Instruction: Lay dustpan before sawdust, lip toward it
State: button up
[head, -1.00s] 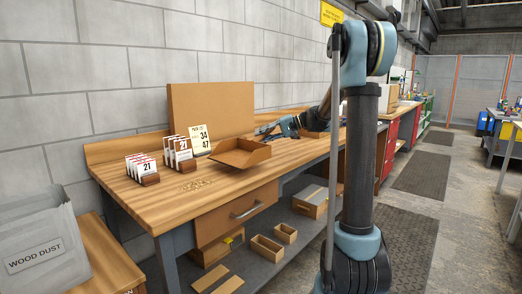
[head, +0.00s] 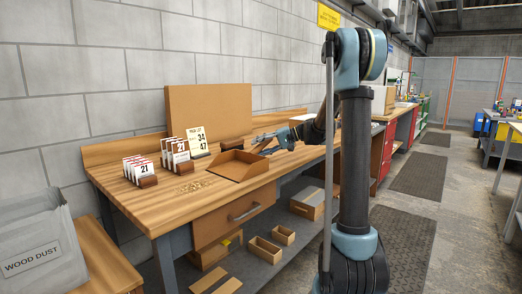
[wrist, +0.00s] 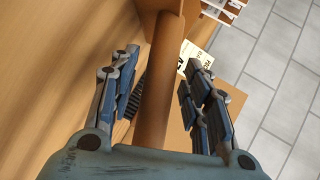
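The brown dustpan (head: 234,166) lies flat on the workbench (head: 160,212), its open lip facing the sawdust (head: 193,186) at the front left. The sawdust is a faint, thin patch on the wood, a short gap from the lip. The dustpan's handle (wrist: 160,85) points back toward my gripper. My gripper (head: 258,138) is at the handle in the head view. In the wrist view my gripper (wrist: 160,85) has its fingers apart, one on each side of the handle, with slight gaps visible. The handle's near end is hidden by the palm.
Card racks (head: 141,171) and a pick-list card (head: 198,141) stand behind the sawdust. A brown panel (head: 208,112) leans near the wall. Small boxes sit on the lower shelf (head: 258,268).

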jog(key=v, duration=1.2)
jog(key=s+d+f+m+h, duration=0.1)
jog(key=s+f+h, duration=0.3)
jog(key=s, duration=0.8)
jog(key=s+d+f+h, duration=0.1)
jog(key=s+f+h, duration=0.3)
jog(key=s, duration=0.8)
jog(key=s+d+f+t+h, duration=0.1)
jog(key=s+d+f+h, duration=0.2)
jog(key=s+d+f, duration=0.2)
jog(key=s+d+f+h, duration=0.2)
jog(key=s+d+f, duration=0.4)
jog(key=s+f, duration=0.4)
jog(key=shift+s+t+h, duration=0.4)
jog(key=shift+s, duration=0.35)
jog(key=shift+d, duration=0.15)
